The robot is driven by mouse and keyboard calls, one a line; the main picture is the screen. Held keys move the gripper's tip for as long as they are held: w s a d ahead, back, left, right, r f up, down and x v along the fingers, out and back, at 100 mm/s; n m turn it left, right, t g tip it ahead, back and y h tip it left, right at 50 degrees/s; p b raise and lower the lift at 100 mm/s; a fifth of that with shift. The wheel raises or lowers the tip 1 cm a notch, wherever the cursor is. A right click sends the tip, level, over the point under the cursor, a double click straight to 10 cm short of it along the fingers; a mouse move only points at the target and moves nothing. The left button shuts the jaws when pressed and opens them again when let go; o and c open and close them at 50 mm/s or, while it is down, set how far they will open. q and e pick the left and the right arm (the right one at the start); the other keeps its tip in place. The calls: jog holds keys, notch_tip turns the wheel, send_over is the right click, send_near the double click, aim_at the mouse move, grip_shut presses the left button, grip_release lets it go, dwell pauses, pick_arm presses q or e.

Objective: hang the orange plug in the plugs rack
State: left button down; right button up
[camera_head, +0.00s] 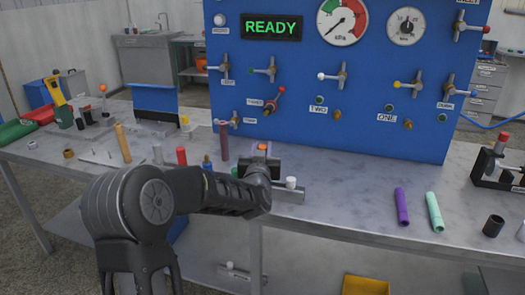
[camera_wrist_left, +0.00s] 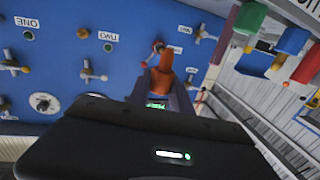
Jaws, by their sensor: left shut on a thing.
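The orange plug (camera_wrist_left: 163,72) stands between the two fingers of my left gripper (camera_wrist_left: 162,88), which is shut on it, in the left wrist view. In the head view my left gripper (camera_head: 262,153) is above the front part of the bench, with a bit of orange (camera_head: 263,146) at its tip. A metal bar (camera_head: 290,196), apparently part of the plugs rack, shows just below and right of the gripper, with a white plug (camera_head: 291,182) on it. Red (camera_head: 181,155) and blue (camera_head: 207,162) plugs stand left of the gripper. My arm hides much of the rack. My right gripper is not in view.
The blue panel (camera_head: 335,118) with valves and gauges stands behind the bench (camera_head: 345,205). Purple (camera_head: 401,206) and mint (camera_head: 435,212) tubes lie to the right, near a dark cup (camera_head: 493,226). An orange-tan cylinder (camera_head: 122,143) stands on the left. The bench between rack and tubes is clear.

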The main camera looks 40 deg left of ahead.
pick_arm(q)
jog(key=shift+f+b, duration=2.75)
jog(key=shift+f, duration=0.15)
jog(key=shift+b, duration=0.65)
jog(key=shift+f+b, duration=1.85)
jog(key=shift+f, duration=0.05)
jog(key=c, duration=1.1)
grip_release()
jog(key=shift+r, duration=0.1)
jog(key=shift+v, duration=3.95)
